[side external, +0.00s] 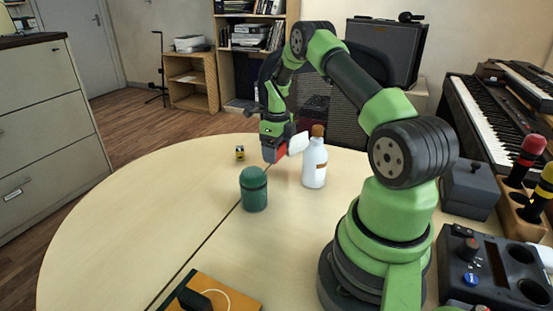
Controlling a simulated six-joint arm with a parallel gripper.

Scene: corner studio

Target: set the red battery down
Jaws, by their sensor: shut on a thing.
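The red battery (281,151) shows only as a small red patch between the jaws of my gripper (274,152). My gripper points down over the table (130,230), beyond the green canister and left of the white bottle, and is shut on the battery. Most of the battery is hidden by the jaws. I cannot tell whether its lower end touches the tabletop. A white rounded thing (298,143) shows just right of the jaws, against the bottle's outline; I cannot tell what it is.
A dark green canister (254,190) stands nearer the camera. A white bottle (314,165) with a brown stopper stands close right of my gripper. A small yellow-and-black thing (240,153) lies to the left. An orange board (235,295) is at the front. The table's left side is clear.

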